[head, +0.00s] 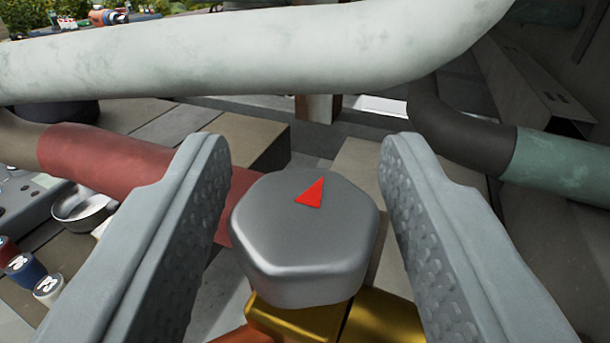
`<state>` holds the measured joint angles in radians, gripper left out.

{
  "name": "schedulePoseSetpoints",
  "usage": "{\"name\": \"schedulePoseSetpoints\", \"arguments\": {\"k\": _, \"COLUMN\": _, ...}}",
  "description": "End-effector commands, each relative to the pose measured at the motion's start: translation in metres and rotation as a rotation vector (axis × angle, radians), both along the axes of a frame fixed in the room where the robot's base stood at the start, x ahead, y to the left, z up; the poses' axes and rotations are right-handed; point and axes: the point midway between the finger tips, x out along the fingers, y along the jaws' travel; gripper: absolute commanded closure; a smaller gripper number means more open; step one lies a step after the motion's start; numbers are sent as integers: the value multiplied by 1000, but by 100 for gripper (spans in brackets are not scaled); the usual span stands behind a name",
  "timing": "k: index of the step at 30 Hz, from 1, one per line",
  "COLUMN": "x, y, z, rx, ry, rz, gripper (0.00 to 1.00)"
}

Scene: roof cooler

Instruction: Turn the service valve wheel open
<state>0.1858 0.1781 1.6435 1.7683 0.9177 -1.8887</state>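The valve wheel (300,245) is a grey, rounded, many-sided knob with a red triangle mark (311,192) on its top. The mark lies toward the far side of the top. Below the knob shows a brass-coloured body (295,318). My gripper (300,155) is open, with one textured finger on the left of the knob and one on the right. Visible gaps separate both fingers from the knob. The lower parts of the fingers run out of the picture.
A thick pale pipe (250,50) crosses above and beyond the knob. A red pipe (110,165) runs in from the left behind the left finger. A dark and green pipe (560,165) is at right. A metal bowl (85,210) and small cans (25,270) stand at left.

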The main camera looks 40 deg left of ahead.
Motion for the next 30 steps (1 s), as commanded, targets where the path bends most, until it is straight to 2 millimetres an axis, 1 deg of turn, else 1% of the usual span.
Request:
{"name": "schedulePoseSetpoints", "arguments": {"k": 1, "x": 0, "y": 0, "z": 0, "rx": 0, "ry": 0, "rz": 0, "gripper": 67}}
{"name": "schedulePoseSetpoints", "arguments": {"k": 4, "x": 0, "y": 0, "z": 0, "rx": 0, "ry": 0, "rz": 0, "gripper": 87}}
{"name": "schedulePoseSetpoints", "arguments": {"k": 5, "x": 0, "y": 0, "z": 0, "rx": 0, "ry": 0, "rz": 0, "gripper": 90}}
{"name": "schedulePoseSetpoints", "arguments": {"k": 11, "x": 0, "y": -1, "z": 0, "rx": 0, "ry": 0, "rz": 10, "gripper": 90}}
{"name": "schedulePoseSetpoints", "arguments": {"k": 17, "x": 1, "y": -1, "z": -1, "rx": -1, "ry": 1, "rz": 72, "gripper": 90}}
{"name": "schedulePoseSetpoints", "arguments": {"k": 23, "x": 1, "y": -2, "z": -1, "rx": 0, "ry": 0, "rz": 208, "gripper": 90}}
{"name": "schedulePoseSetpoints", "arguments": {"k": 30, "x": 2, "y": -1, "z": -2, "rx": 0, "ry": 1, "rz": 433, "gripper": 90}}
